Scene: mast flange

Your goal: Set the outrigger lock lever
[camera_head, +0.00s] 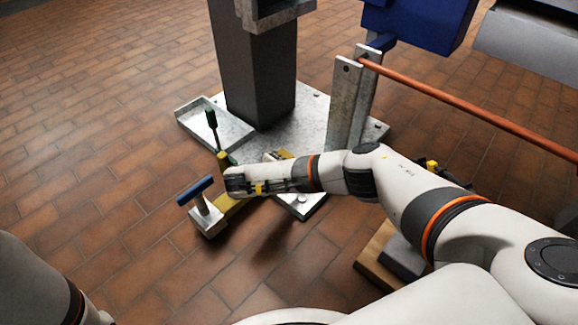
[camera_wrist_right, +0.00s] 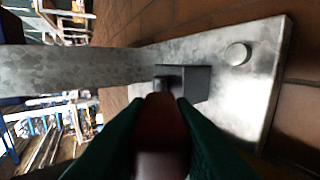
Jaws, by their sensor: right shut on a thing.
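A thin upright rod with a dark green grip (camera_head: 211,120) stands just beyond the gripper. Only part of my left arm shows at the bottom left, without its gripper.
A blue T-handle (camera_head: 194,190) stands at the beam's outer end. The grey mast (camera_head: 262,75) rises from a steel base plate (camera_head: 312,118), with a shallow tray (camera_head: 215,125) beside it. An orange bar (camera_head: 470,107) runs right from an upright bracket (camera_head: 345,105). Brick floor is clear at left.

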